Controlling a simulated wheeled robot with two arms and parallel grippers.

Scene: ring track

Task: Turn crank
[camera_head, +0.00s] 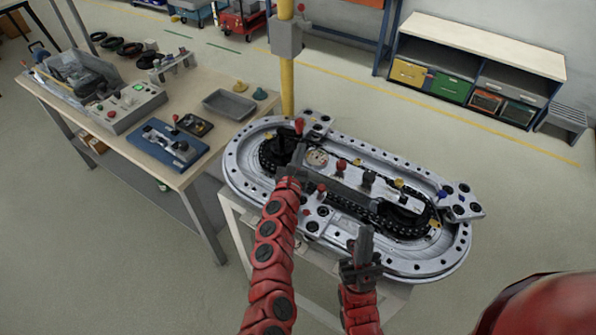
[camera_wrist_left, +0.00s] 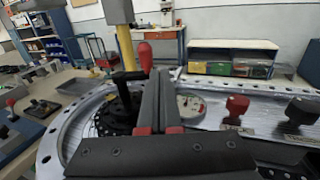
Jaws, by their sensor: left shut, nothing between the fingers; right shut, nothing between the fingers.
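The crank is a black arm with an upright red handle (camera_head: 299,126) at the left end of the silver oval ring track (camera_head: 240,175). In the left wrist view the red handle (camera_wrist_left: 145,56) stands just left of my left fingertips, above a black crank arm (camera_wrist_left: 128,76). My left gripper (camera_head: 298,155) is shut and empty, close beside the crank. Its fingers (camera_wrist_left: 160,78) lie together and point toward the back; I cannot tell whether they touch the handle. My right gripper (camera_head: 364,232) is shut and empty, pointing up near the front edge of the track.
Red and black knobs (camera_head: 368,178) stand on the track's middle plate. A black chain (camera_head: 352,207) runs around inside the ring. A yellow post (camera_head: 287,85) rises behind the crank. A workbench (camera_head: 205,163) with tools and a grey tray (camera_head: 229,104) stands at left.

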